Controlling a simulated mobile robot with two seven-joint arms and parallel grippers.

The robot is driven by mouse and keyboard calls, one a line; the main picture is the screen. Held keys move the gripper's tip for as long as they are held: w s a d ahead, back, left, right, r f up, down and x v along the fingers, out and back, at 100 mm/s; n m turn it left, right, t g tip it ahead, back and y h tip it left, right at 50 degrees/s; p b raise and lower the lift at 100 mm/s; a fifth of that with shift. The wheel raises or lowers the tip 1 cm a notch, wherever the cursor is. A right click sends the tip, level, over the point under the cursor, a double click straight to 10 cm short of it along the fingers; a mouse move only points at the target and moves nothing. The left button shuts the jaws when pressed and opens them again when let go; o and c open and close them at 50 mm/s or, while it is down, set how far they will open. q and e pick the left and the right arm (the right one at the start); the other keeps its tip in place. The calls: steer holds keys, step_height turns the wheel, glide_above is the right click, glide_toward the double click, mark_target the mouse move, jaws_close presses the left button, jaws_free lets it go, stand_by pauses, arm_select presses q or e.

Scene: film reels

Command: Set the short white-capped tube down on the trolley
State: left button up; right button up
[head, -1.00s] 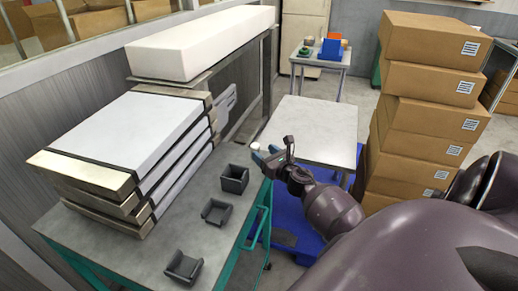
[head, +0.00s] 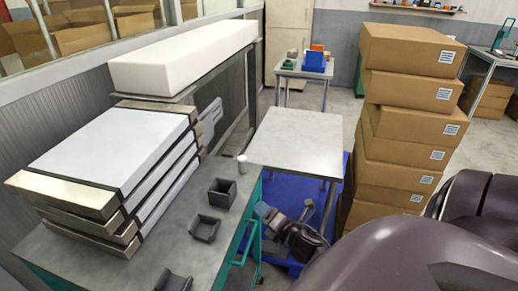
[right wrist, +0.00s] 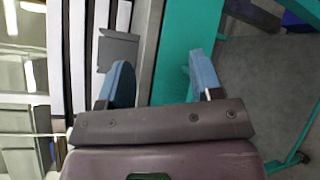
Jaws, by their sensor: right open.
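The short white-capped tube (head: 242,164) stands upright near the far right corner of the trolley's grey top (head: 170,235), beyond the dark square holder. It is small in the head view, and I cannot make it out in the right wrist view. My right gripper (head: 265,211) is beside the trolley's right edge, apart from the tube and nearer to me. In the right wrist view its two blue fingers (right wrist: 160,78) are spread with nothing between them. The trolley's teal frame (right wrist: 178,60) shows behind them. My left gripper is not in view.
Several dark holders, one a square cup (head: 222,193), stand along the trolley's right side. A stack of white-and-metal cases (head: 110,150) fills its left. A grey table (head: 297,140) stands beyond the tube. Stacked cartons (head: 405,130) rise at the right.

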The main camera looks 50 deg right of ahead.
steer(key=s+a+f+m+g+y, duration=0.1)
steer(key=s+a+f+m+g, duration=0.1)
steer(key=s+a+m, duration=0.3)
steer(key=s+a+f+m+g+y, duration=0.1)
steer(key=s+a+f+m, duration=0.4)
steer(key=a+m, duration=0.5)
steer(key=s+m+g, duration=0.1)
steer(key=m, duration=0.4)
steer(key=shift+s+a+f+m+g+y, duration=0.15)
steer(key=shift+a+f+m+g+y, duration=0.15)
steer(key=shift+a+m, duration=0.1)
